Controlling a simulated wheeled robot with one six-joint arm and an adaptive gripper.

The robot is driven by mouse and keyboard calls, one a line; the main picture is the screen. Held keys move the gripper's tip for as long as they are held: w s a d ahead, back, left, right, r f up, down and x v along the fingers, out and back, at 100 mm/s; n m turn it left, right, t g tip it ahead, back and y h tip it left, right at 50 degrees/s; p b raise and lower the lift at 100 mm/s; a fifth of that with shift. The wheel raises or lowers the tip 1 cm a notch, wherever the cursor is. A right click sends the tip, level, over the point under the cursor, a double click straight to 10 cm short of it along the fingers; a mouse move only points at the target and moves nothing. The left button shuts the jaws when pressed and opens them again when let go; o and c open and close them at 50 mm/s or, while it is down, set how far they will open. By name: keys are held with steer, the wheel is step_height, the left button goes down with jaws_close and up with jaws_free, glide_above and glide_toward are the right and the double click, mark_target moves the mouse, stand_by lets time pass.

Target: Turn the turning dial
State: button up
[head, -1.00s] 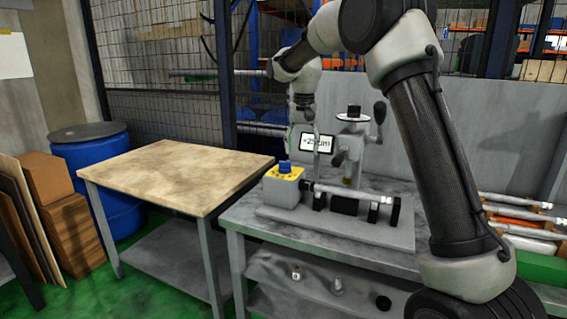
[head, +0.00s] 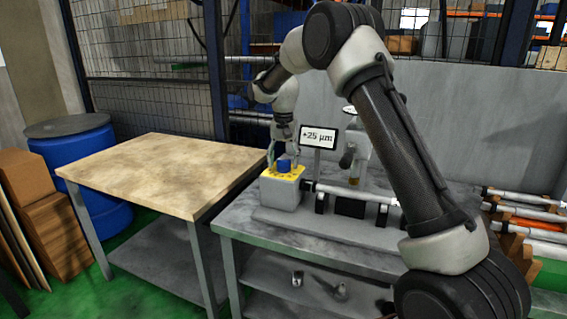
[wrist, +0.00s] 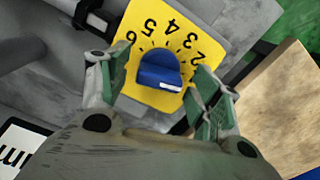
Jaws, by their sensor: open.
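The turning dial (head: 285,165) is a blue knob on a yellow plate on top of a grey box at the left end of the grinder. In the wrist view the dial (wrist: 159,71) has a white pointer mark directed to the lower right, below the printed 2. The numbers 2 to 6 show around it; my right finger covers part of the plate. My gripper (head: 284,154) points down over the dial. In the wrist view my gripper (wrist: 158,84) is open, with one green-padded finger on each side of the knob. I cannot tell whether either touches it.
A sign reading +25 µm (head: 319,138) stands behind the dial box. A metal shaft (head: 355,194) lies across the grinder to the right. A wooden-topped table (head: 165,175) stands close on the left, its top clear. A blue barrel (head: 85,165) stands farther left.

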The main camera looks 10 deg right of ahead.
steer(key=shift+f, duration=0.45)
steer(key=c, duration=1)
steer(key=shift+n, duration=2.8)
steer(key=o, duration=1)
